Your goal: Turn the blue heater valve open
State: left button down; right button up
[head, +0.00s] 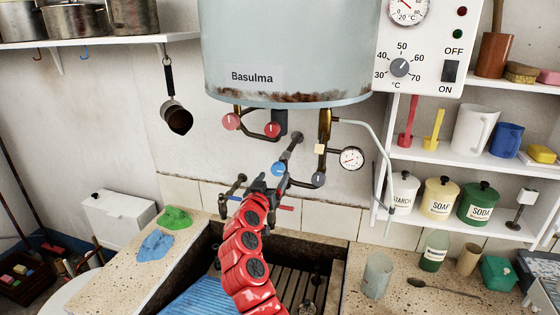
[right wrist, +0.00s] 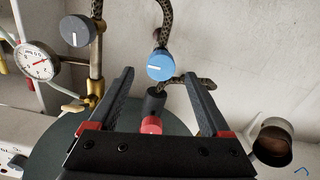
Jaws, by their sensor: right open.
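The blue heater valve (head: 278,168) is a round knob with a white line on the pipework below the water heater (head: 285,50). My right gripper (head: 272,181) is close to it, reaching up from below. In the right wrist view, which looks upside down, the blue valve (right wrist: 160,66) shows between the two open fingertips (right wrist: 158,76), with a gap on each side. Its white line runs nearly level there. I cannot tell whether the tips reach past the knob's face. No contact is visible. My left gripper is not in view.
A pressure gauge (head: 351,158) hangs further right. The stone trough (head: 330,258) lies below. A small pan (head: 177,117) hangs on the left wall.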

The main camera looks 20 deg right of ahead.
aim_at(278, 171)
jog(key=p+x, duration=0.1)
jog(key=x, duration=0.5)
jog(key=shift+w+d, duration=0.15)
jog(key=shift+d, duration=0.1)
jog(key=shift+w+d, duration=0.3)
jog(key=shift+w, duration=0.4)
grip_shut()
